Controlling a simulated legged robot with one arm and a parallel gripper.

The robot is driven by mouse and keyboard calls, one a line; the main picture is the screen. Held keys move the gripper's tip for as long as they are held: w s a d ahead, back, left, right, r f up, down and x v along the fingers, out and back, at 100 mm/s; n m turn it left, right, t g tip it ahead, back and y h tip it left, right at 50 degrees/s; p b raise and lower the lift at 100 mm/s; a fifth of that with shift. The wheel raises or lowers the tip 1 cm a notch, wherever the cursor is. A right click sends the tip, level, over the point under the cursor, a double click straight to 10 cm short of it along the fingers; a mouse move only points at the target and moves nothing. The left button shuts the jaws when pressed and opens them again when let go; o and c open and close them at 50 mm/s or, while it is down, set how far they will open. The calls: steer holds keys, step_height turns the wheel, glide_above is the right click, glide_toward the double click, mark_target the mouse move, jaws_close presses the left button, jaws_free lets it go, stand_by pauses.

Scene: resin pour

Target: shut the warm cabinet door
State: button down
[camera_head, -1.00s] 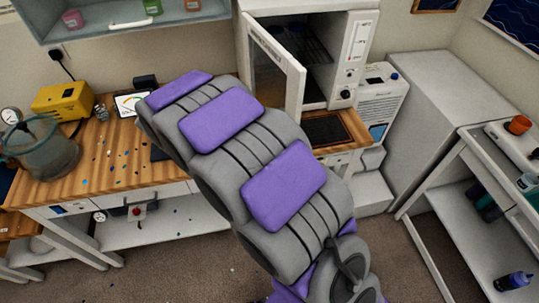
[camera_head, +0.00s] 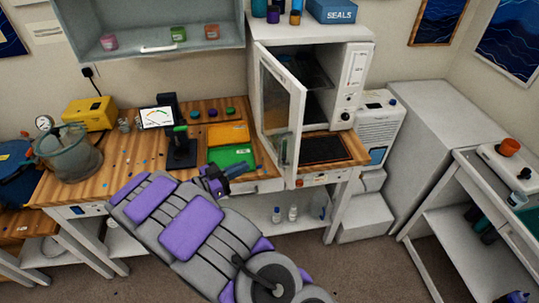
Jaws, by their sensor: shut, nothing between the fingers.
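The warm cabinet (camera_head: 357,75) is a white box at the back of the bench. Its door (camera_head: 298,125), a white frame with a dark glass pane, stands open, hinged at the left and swung out toward me. Part of the dark interior with a shelf shows to the right of the door. My gripper (camera_head: 242,168) is shut and empty. It is low over the bench's front, left of the door's free edge and on the door's outer side, apart from it. My arm hides part of the bench front.
A green tray (camera_head: 231,155) and an orange tray (camera_head: 228,133) lie left of the door. A black stand (camera_head: 180,150) is farther left. A dark mat (camera_head: 324,149) lies below the cabinet opening. A white unit (camera_head: 374,125) stands at the right.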

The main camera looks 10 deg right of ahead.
steer(key=b, duration=0.1)
glide_toward(290, 145)
steer(key=shift+x, duration=1.2)
steer(key=shift+d+n+t+b, duration=0.4)
steer(key=shift+d+t+b, duration=0.2)
steer(key=shift+d, duration=0.35)
steer(key=w+d+n+t+y+b, duration=0.2)
steer(key=w+d+t, duration=0.15)
steer(key=d, duration=0.65)
steer(key=w+d+n+t+y+b, duration=0.2)
steer(key=w+d+y, duration=0.15)
steer(key=d, duration=0.75)
steer(key=w+d+n+t+y, duration=0.1)
steer(key=w+d+n+y, duration=0.1)
steer(key=w+d, duration=0.3)
steer(key=w+d+n+t+y+p, duration=0.1)
steer(key=w+d, duration=0.4)
steer(key=w, duration=0.8)
steer(key=shift+w+n+t+y, duration=0.25)
steer(key=shift+n+t+y, duration=0.3)
steer(key=shift+n+y, duration=0.45)
